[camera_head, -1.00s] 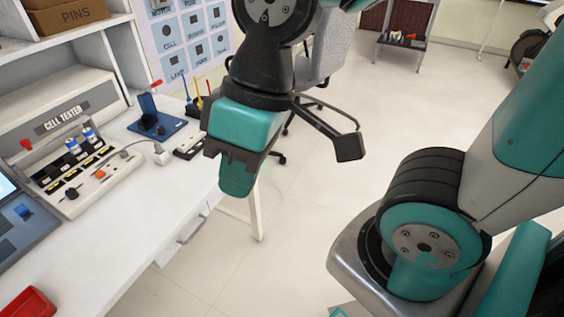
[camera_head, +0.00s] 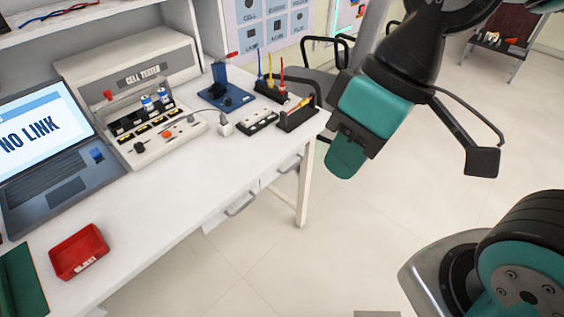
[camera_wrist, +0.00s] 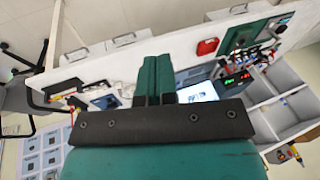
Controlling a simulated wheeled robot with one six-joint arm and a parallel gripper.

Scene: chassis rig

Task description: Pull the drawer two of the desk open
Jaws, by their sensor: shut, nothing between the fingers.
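The white desk (camera_head: 165,235) fills the left of the head view. Below its front edge are white drawer fronts with grey bar handles: a nearer handle (camera_head: 240,205) and a farther handle (camera_head: 290,164). The drawers look closed; no number is readable on them. In the wrist view, one handle (camera_wrist: 125,39) and another handle (camera_wrist: 76,54) show along the desk edge. My gripper (camera_head: 345,158) is shut and empty, teal fingers together, apart from the handles and to their right in the head view. Its closed fingers also show in the wrist view (camera_wrist: 157,75).
On the desk are a laptop (camera_head: 55,150), a cell tester (camera_head: 140,85), a red tray (camera_head: 78,252), a blue stand (camera_head: 225,92) and a power strip (camera_head: 257,122). A grey chair (camera_head: 315,85) stands behind the far desk end.

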